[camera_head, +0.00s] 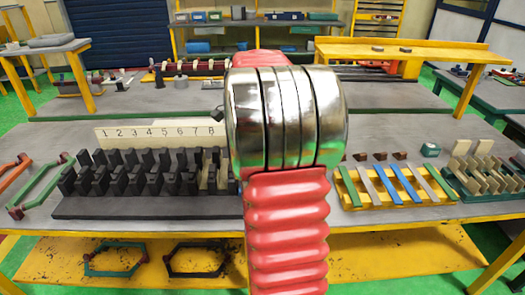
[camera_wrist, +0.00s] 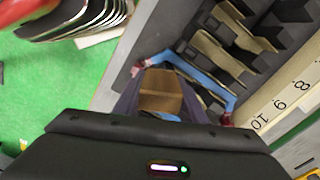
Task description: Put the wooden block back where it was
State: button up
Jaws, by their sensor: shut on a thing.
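In the wrist view, my gripper (camera_wrist: 158,98) is shut on the wooden block (camera_wrist: 161,90), a small brown block between the two dark fingers. The block shows beside the black slotted rack, close to a blue coil (camera_wrist: 205,78) with dark red ends. How high the block is above the surface I cannot tell. In the head view, my own red and silver arm stands in the middle and hides my gripper, the block and the right end of the rack (camera_head: 150,207).
A numbered board (camera_head: 160,132) stands behind the rack. Green and orange coil frames (camera_head: 45,187) lie at left. At right are a yellow tray (camera_head: 385,206) of coloured strips, small brown blocks (camera_head: 380,156) behind it, and a green holder (camera_head: 482,187) with beige pieces.

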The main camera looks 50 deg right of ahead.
jog(key=w+a+f+n, duration=0.4)
jog(key=a+n, duration=0.3)
jog(key=a, duration=0.5)
jog(key=w+a+f+n, duration=0.4)
jog(key=w+a+n, duration=0.2)
jog(key=a, duration=0.5)
jog(key=w+a+f+n, duration=0.4)
jog(key=a+n, duration=0.5)
jog(key=a, duration=0.3)
jog(key=shift+w+a+f+n, duration=0.35)
jog(key=shift+w+f+n, duration=0.05)
jog(key=shift+f, duration=0.2)
jog(key=shift+a, duration=0.15)
